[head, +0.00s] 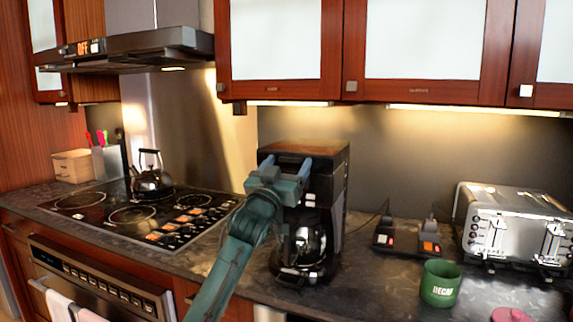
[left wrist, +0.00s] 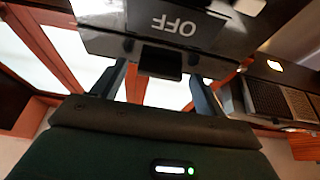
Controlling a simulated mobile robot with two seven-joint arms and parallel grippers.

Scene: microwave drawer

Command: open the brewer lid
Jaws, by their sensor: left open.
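The coffee brewer (head: 327,190) is a black box-shaped machine on the counter, with a glass pot (head: 307,243) in its lower bay. Its brownish lid (head: 300,147) lies flat on top and looks closed. My left gripper (head: 286,166) is open at the upper front of the brewer, just below the lid's front edge. In the left wrist view, the brewer front with "OFF" lettering (left wrist: 172,25) is close ahead. A small black tab (left wrist: 160,62) shows between the two spread fingers (left wrist: 158,78); I cannot tell whether either finger touches it. My right gripper is out of view.
A cooktop (head: 135,212) with a kettle (head: 152,182) is to the left. A two-part black device (head: 406,240), a green canister (head: 440,284) and a toaster (head: 515,225) stand to the right. Wall cabinets (head: 355,50) hang above the brewer.

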